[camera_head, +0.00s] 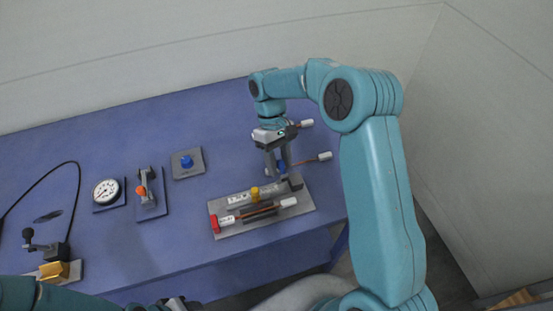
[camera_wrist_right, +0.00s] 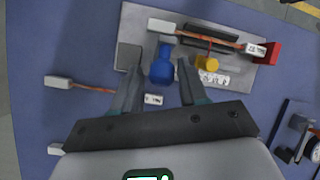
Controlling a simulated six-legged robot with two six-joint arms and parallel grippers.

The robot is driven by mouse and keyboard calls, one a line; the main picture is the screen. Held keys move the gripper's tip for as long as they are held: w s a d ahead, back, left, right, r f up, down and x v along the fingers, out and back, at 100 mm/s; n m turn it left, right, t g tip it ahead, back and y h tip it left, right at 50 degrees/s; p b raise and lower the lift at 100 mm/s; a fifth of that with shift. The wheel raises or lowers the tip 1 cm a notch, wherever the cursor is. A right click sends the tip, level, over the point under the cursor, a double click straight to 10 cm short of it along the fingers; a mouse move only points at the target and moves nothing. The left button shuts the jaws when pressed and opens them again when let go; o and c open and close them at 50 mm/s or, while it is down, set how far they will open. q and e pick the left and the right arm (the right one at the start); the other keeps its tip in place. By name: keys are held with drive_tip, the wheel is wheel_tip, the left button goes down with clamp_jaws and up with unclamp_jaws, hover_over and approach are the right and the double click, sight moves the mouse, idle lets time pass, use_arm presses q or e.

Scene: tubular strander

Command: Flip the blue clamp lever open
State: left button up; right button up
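The blue clamp lever (camera_head: 281,167) is at the right end of the grey fixture plate (camera_head: 222,205), largely hidden by my right gripper (camera_head: 279,169) in the head view. In the right wrist view the blue lever (camera_wrist_right: 162,66) stands between the two fingertips of my right gripper (camera_wrist_right: 159,76). The fingers are open, one on each side of it, and a small gap shows beside each finger. My left gripper (camera_head: 176,303) is only partly seen at the bottom edge of the head view; its fingers cannot be made out.
The plate carries a yellow knob (camera_head: 255,193), a red end block (camera_head: 214,224) and a cable piece with white tags (camera_head: 289,202). More tagged cables (camera_head: 325,156) lie behind. A blue button (camera_head: 186,161), an orange-handled toggle (camera_head: 141,190) and a gauge (camera_head: 106,191) stand to the left.

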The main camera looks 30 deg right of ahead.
drive_tip(key=shift+w+d, duration=0.15)
drive_tip(key=shift+d, duration=0.15)
drive_tip(key=shift+a+r, duration=0.2)
drive_tip(key=shift+a, duration=0.2)
drive_tip(key=v, duration=1.2)
drive_tip(key=shift+b, duration=0.3)
drive_tip(key=shift+d+f, duration=0.1)
